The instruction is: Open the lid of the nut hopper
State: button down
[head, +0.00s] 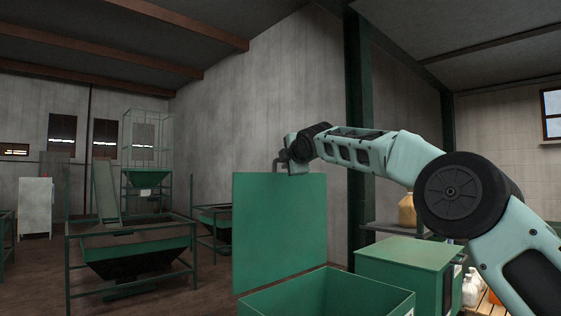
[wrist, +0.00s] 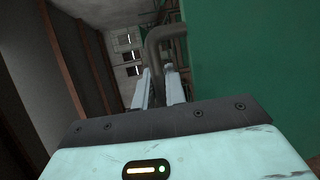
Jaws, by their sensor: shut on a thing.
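The green lid (head: 280,235) stands roughly upright above the far left side of the open green hopper (head: 335,298). In the wrist view the lid (wrist: 252,60) fills the right side as a flat green panel. My gripper (head: 283,164) is at the lid's upper edge in the head view. In the wrist view my gripper (wrist: 160,85) is shut on the grey bent handle (wrist: 165,38), which runs between its fingers. The handle's attachment to the lid and the inside bottom of the hopper are hidden.
A second green bin (head: 405,262) with a closed top stands right of the hopper. A green dark-bottomed hopper frame (head: 130,255) stands at the left, with open floor between. A dark green post (head: 358,120) rises behind my arm. A shelf with a tan jug (head: 407,210) is behind.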

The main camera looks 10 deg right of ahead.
jog(key=shift+w+a, duration=0.25)
jog(key=c, duration=1.5)
grip_release()
jog(key=shift+o, duration=0.2)
jog(key=shift+s+d+b, duration=0.1)
jog(key=shift+s+b, duration=0.2)
jog(key=shift+b, duration=0.15)
jog(key=b+v, duration=1)
jog(key=v, duration=0.6)
jog(key=shift+s+r, duration=0.2)
jog(key=shift+s, duration=0.15)
